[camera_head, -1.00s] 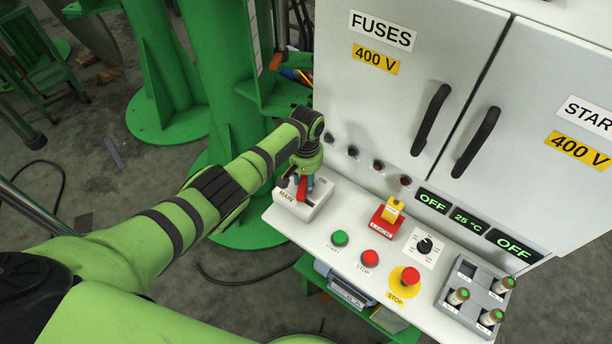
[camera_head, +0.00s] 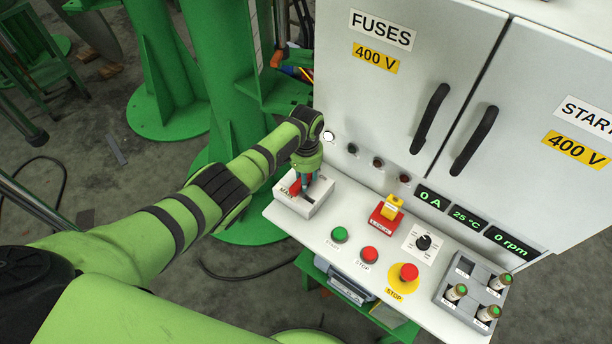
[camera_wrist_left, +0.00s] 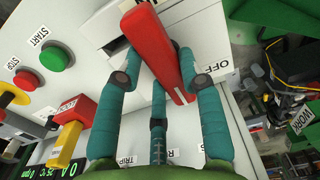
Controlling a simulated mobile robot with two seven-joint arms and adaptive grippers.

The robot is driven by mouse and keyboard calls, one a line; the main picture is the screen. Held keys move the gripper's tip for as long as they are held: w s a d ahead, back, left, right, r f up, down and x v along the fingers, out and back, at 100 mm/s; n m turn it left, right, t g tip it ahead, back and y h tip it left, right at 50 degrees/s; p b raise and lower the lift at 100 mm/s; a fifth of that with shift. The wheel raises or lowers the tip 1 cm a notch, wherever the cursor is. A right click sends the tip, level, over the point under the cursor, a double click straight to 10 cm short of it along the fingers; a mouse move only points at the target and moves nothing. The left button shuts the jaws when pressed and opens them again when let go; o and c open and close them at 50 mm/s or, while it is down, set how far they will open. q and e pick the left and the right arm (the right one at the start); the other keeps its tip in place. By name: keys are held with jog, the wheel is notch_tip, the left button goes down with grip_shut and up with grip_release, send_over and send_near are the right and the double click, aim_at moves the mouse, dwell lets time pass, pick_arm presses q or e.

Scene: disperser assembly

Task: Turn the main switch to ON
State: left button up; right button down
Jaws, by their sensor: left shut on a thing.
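The main switch (camera_head: 313,207) is a white box with a dark slot at the left end of the control panel. Its red handle (camera_head: 296,187) stands at the far end of the slot, and the near part of the slot is bare. My left gripper (camera_head: 304,180) is over the switch, shut on the handle. In the left wrist view the red handle (camera_wrist_left: 158,48) lies between the teal fingers (camera_wrist_left: 160,75), with an OFF label beside it. The gripper hides the ON label in the head view. My right gripper is not in view.
The panel (camera_head: 325,258) carries a green start button (camera_head: 339,234), a red stop button (camera_head: 369,255), an emergency stop (camera_head: 408,272), a yellow-and-red lock (camera_head: 388,209), a black knob (camera_head: 423,243) and a fuse tray (camera_head: 447,292). The cabinet (camera_head: 380,100) rises behind. Displays read 0 A, 25 °C and 0 rpm.

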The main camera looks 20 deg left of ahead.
pick_arm(q)
jog(key=shift+s+f, duration=0.1)
jog(key=o, duration=1.2)
jog(key=shift+c, duration=0.2)
jog(key=shift+r, duration=0.4)
notch_tip(320, 180, up, 11)
jog(key=shift+r, duration=0.2)
